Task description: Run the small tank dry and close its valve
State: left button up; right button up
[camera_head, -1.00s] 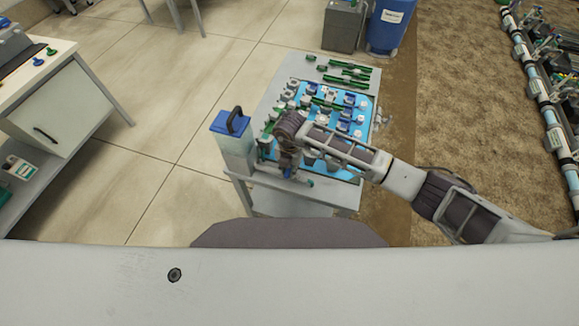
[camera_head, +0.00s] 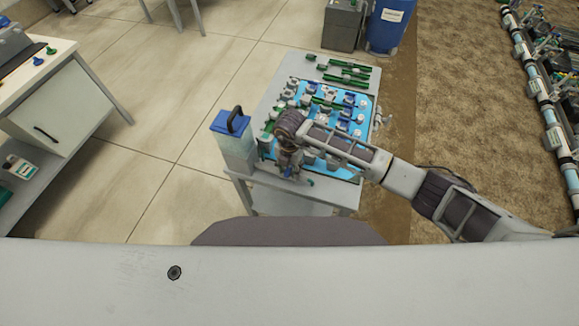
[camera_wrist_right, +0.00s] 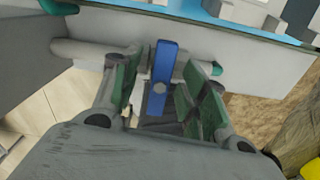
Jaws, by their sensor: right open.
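A small clear tank with a blue lid and dark handle (camera_head: 234,150) stands at the left front corner of the skid table. Its liquid level cannot be made out. My right gripper (camera_head: 288,170) points down at the table's front edge, right of the tank. In the right wrist view, a valve with a blue lever (camera_wrist_right: 164,65) sits on a grey pipe along the table's front. The open green-padded fingers of my right gripper (camera_wrist_right: 163,90) stand on either side of the lever, with gaps visible. My left gripper is out of view.
A blue tray (camera_head: 265,150) of fittings covers much of the table, with green parts (camera_head: 346,80) behind it. A blue barrel (camera_head: 388,28) and grey bin (camera_head: 342,28) stand beyond. A white cabinet (camera_head: 60,110) is at left. Tiled floor between is clear.

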jog(key=shift+r+p, duration=2.45)
jog(key=shift+r, duration=2.4)
